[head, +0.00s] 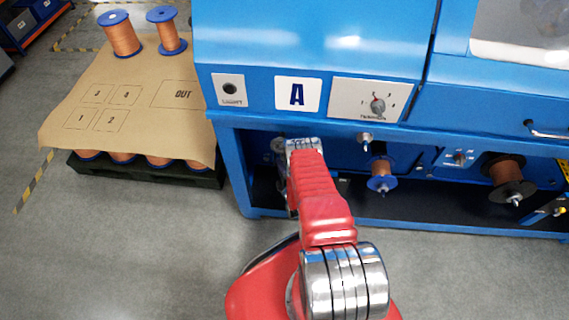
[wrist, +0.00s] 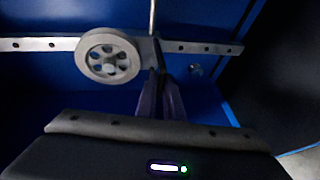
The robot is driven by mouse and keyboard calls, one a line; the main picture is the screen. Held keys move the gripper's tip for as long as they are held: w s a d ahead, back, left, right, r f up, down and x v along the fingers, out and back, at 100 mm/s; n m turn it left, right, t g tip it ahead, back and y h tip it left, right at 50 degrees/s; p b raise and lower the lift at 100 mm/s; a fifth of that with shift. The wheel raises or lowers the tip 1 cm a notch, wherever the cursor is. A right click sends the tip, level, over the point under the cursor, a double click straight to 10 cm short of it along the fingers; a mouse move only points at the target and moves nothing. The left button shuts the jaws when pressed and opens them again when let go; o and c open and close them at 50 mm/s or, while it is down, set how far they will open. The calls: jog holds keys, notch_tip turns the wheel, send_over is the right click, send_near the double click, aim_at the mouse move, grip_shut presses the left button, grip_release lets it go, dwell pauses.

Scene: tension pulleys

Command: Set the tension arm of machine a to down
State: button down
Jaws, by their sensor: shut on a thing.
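Machine A is the blue cabinet with the "A" plate (head: 297,94) in the head view. My red arm reaches into its lower opening, and my gripper is not clearly visible there. In the wrist view a grey spoked pulley wheel (wrist: 108,57) sits left of my gripper (wrist: 159,76). A grey piece of the tension arm (wrist: 147,50) is beside the wheel at my fingertips, with a thin rod going up from it. My dark fingers are close together, shut on this arm piece. The exact contact is dark and partly hidden.
A perforated grey rail (wrist: 200,47) runs across behind the wheel. Right of my arm in the head view are a copper spool (head: 381,168) and a larger spool (head: 506,172). A paper-covered pallet (head: 140,95) stands left. The grey floor in front is clear.

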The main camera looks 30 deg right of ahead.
jog(key=shift+a+f+y, duration=0.3)
jog(key=shift+a+f, duration=0.05)
jog(key=c, duration=2.2)
grip_release()
jog(key=shift+o, duration=1.4)
jog(key=shift+w, duration=0.1)
jog(key=shift+r, duration=0.1)
jog(key=shift+r, duration=0.1)
jog(key=v, duration=1.4)
jog(key=shift+d+f, duration=0.15)
jog(key=shift+f, duration=0.15)
